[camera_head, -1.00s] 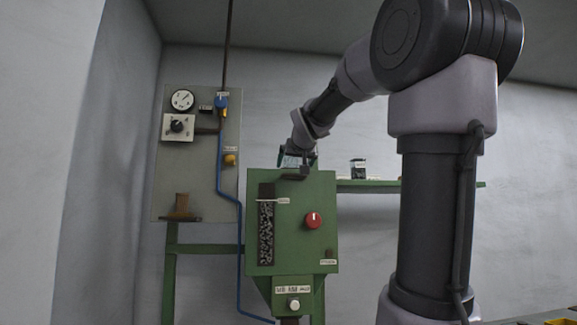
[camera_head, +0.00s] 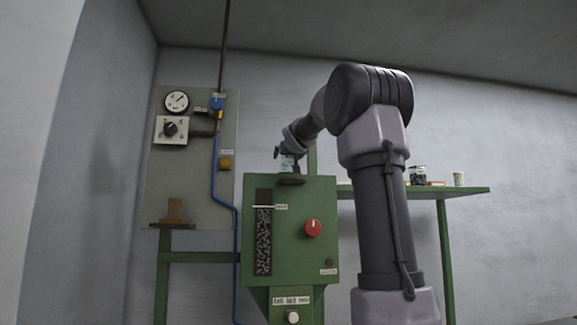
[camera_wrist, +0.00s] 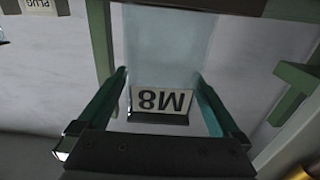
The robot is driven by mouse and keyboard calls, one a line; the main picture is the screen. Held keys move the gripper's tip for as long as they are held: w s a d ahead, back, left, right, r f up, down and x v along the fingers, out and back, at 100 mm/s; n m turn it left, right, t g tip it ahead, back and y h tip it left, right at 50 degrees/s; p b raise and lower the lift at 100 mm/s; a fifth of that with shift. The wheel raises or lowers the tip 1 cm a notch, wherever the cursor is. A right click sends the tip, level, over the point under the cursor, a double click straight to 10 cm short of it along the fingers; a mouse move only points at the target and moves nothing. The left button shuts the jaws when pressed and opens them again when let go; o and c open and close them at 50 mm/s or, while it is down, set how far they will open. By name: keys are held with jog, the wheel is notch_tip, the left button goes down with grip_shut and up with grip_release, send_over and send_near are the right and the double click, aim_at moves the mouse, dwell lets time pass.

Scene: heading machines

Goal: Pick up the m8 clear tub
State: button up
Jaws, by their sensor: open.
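The clear M8 tub (camera_wrist: 168,45) is pale and see-through, with a dark end and a white label reading M8, upside down in the wrist view. It lies between the two teal fingers of my gripper (camera_wrist: 160,80). The fingers stand open on either side of it, with a narrow gap visible near the label; whether they touch it farther up I cannot tell. In the head view my gripper (camera_head: 288,163) is small, just above the top of the green machine (camera_head: 290,255), and the tub cannot be made out clearly there.
A green shelf (camera_head: 462,191) to the right holds a dark-filled jar (camera_head: 417,175) and a pale cup (camera_head: 459,179). A grey panel (camera_head: 190,190) with a gauge (camera_head: 177,102) and blue hose stands left. A red knob (camera_head: 313,228) is on the machine's front. A PLUG label (camera_wrist: 40,4) shows in the wrist view.

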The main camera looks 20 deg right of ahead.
jog(key=shift+w+d, duration=0.2)
jog(key=shift+w, duration=0.5)
grip_shut()
jog(key=shift+r, duration=0.2)
